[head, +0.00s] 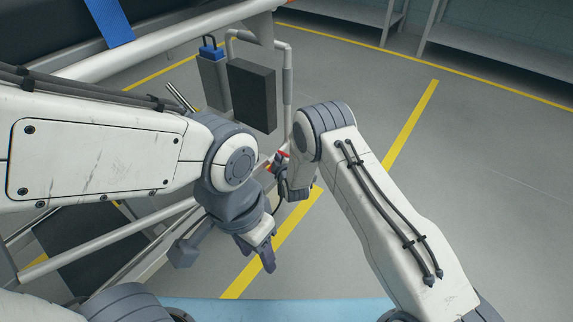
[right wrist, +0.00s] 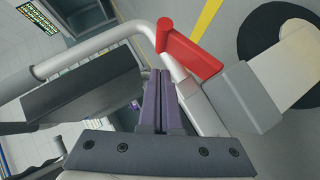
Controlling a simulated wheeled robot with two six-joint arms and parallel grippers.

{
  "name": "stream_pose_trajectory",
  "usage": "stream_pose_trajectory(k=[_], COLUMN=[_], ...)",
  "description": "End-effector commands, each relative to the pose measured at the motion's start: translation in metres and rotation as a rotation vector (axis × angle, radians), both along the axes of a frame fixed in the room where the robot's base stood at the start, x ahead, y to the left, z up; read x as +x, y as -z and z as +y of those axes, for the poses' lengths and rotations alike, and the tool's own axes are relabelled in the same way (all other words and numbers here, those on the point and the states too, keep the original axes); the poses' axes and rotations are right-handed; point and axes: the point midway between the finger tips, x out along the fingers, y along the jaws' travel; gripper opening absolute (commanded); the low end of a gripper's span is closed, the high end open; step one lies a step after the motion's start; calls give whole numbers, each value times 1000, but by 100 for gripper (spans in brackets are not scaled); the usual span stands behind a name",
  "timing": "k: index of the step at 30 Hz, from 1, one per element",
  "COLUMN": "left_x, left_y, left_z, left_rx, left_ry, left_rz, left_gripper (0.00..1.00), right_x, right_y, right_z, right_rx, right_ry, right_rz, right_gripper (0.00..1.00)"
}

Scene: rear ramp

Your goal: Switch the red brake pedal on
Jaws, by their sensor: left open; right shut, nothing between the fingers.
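The red brake pedal (right wrist: 192,50) shows in the right wrist view as a red bar with a round end, beside a pale tube of the frame. In the head view only a small red part (head: 283,154) shows between my arms. My right gripper (right wrist: 160,76) is shut and empty, its purple fingers pointing toward the tube, just left of and below the pedal. Whether the fingertips touch anything, I cannot tell. In the head view my right gripper is largely hidden behind its wrist. My left gripper (head: 267,258) is open and empty, low over the floor, apart from the pedal.
A black panel (head: 252,95) and a grey box with a blue top (head: 213,75) are near the frame's white tubes (head: 287,90). A dark pad (right wrist: 80,90) lies left of my right fingers. Floor with yellow lines is open at right; shelves (head: 490,45) stand behind.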

Motion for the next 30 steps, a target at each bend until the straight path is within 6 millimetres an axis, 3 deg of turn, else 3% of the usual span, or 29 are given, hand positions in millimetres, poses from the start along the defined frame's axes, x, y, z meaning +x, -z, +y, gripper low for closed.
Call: stream_pose_trajectory(k=[1,8,17,18,24,30], left_x=[0,0,0,0,0,0], left_y=[10,19,18,18,16,8], left_z=[0,0,0,0,0,0], left_rx=[0,0,0,1,0,0], left_ry=[0,0,0,0,0,0], left_rz=[0,0,0,-1,0,0], left_gripper=[50,50,50,50,50,50], right_x=[6,17,18,19,20,24], right_y=[11,18,17,17,17,19], right_z=[-7,-16,-16,-34,-20,-33], right_rx=[-1,-1,-1,-2,12,61], right_ry=[6,3,2,9,4,18], right_rz=[2,3,3,5,18,86], right_gripper=[0,0,0,0,0,0])
